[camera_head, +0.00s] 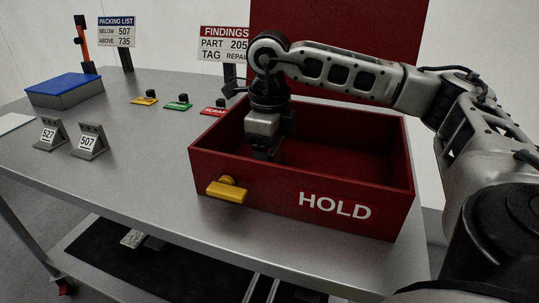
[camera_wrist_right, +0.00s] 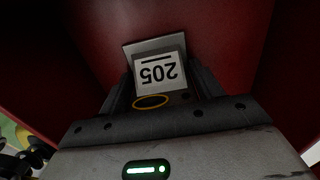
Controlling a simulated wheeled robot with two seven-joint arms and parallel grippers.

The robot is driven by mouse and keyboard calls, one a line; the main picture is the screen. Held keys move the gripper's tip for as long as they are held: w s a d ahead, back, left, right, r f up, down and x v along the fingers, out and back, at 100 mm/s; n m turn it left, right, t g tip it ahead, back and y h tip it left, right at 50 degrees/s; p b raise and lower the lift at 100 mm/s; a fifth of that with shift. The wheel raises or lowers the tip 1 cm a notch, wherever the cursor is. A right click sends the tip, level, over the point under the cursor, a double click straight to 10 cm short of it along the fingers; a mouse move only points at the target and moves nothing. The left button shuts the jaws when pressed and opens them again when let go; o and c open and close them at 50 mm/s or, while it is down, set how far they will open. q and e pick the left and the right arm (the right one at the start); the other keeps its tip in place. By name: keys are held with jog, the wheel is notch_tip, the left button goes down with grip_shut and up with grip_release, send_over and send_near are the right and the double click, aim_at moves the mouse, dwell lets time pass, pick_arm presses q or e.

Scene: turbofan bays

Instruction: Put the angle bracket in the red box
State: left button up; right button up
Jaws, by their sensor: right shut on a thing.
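The red box (camera_head: 300,200), marked HOLD, stands open-topped on the table's right side. My right gripper (camera_head: 263,152) reaches down inside its left part, fingers pointing downward. It is shut on a grey angle bracket (camera_wrist_right: 158,48) with a white label reading 205, seen upside down in the right wrist view. Red walls surround it there. In the head view the held bracket is hidden by the gripper and the box's front wall. I cannot tell whether it touches the box floor. Two grey brackets stand on the table, labelled 527 (camera_head: 51,134) and 507 (camera_head: 90,142). My left gripper is not in view.
A findings sign (camera_head: 224,43) reads PART 205, TAG REPAIR. A packing list sign (camera_head: 117,32) stands farther left. Yellow (camera_head: 145,100), green (camera_head: 178,105) and red (camera_head: 214,110) tags lie near the box. A blue-topped box (camera_head: 64,90) sits at left. A yellow piece (camera_head: 227,190) is on the red box's front.

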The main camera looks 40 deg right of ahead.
jog(key=shift+f, duration=0.2)
jog(key=o, duration=1.4)
jog(key=shift+r, duration=0.5)
pick_arm(q)
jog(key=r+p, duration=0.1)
jog(key=p, duration=0.2)
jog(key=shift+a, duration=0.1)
pick_arm(e)
notch_tip(320, 180, up, 12)
jog(key=shift+f, duration=0.25)
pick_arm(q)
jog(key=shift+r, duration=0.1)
pick_arm(e)
jog(key=shift+r, duration=0.1)
